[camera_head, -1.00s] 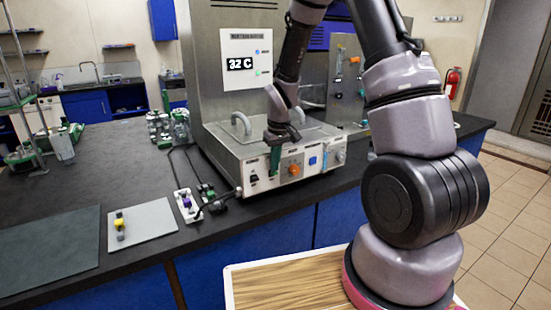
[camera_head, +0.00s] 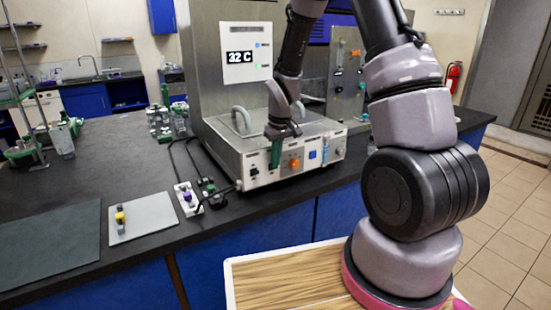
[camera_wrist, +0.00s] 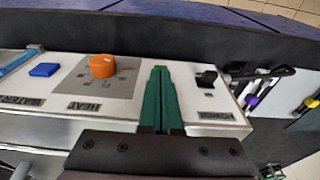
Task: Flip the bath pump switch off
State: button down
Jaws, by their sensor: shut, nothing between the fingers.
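The bath unit (camera_head: 262,184) stands on the dark bench with its control panel facing me. A small black switch (camera_wrist: 207,78) sits near one end of the panel, with a dark label beside it that I cannot read surely. It also shows at the panel's left end in the head view (camera_head: 254,173). My gripper (camera_wrist: 160,72) is shut, its green fingers together and empty. They are over the panel between the switch and the orange knob (camera_wrist: 102,66), apart from the switch. In the head view my gripper (camera_head: 275,165) hangs before the panel, right of the switch.
A blue button (camera_wrist: 44,70) lies beyond the knob. Two curved handles (camera_head: 241,117) stand on the bath's lid. Left of it are cables, a white strip with a purple part (camera_head: 187,198) and a grey mat (camera_head: 142,222).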

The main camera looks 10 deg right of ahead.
jog(key=shift+s+f, duration=0.15)
jog(key=shift+s+d+f, duration=0.2)
jog(key=shift+s+f, duration=0.3)
jog(key=shift+f, duration=0.05)
jog(key=shift+w, duration=0.1)
jog(key=shift+w+a+r, duration=0.2)
jog(key=shift+w+r, duration=0.2)
jog(key=shift+w, duration=0.2)
